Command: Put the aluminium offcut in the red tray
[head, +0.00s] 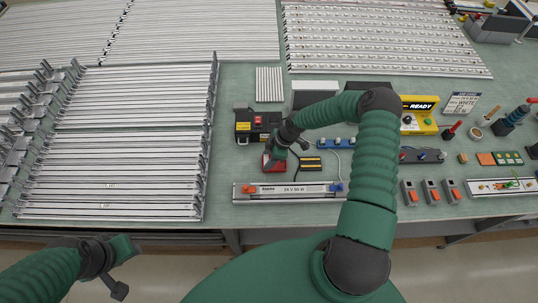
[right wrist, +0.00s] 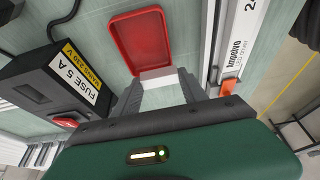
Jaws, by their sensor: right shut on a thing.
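The red tray (right wrist: 143,40) lies on the pale green bench top. It also shows partly in the head view (head: 268,167), mostly covered by my right gripper. My right gripper (head: 275,158) is over the tray area. In the right wrist view, the fingers of this gripper (right wrist: 160,80) are shut on a pale silvery piece, the aluminium offcut (right wrist: 158,74). The offcut overlaps the tray's near edge in that view; I cannot tell its height above the tray. My left gripper (head: 120,270) is low at the left, off the bench; its fingers are unclear.
A black fuse box (right wrist: 60,82) stands left of the tray. A lamp rail (head: 290,191) lies along the front edge. A black and yellow block (head: 311,163) sits right of the tray. Racks of strips (head: 120,140) fill the left. Blue and grey devices stand farther right.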

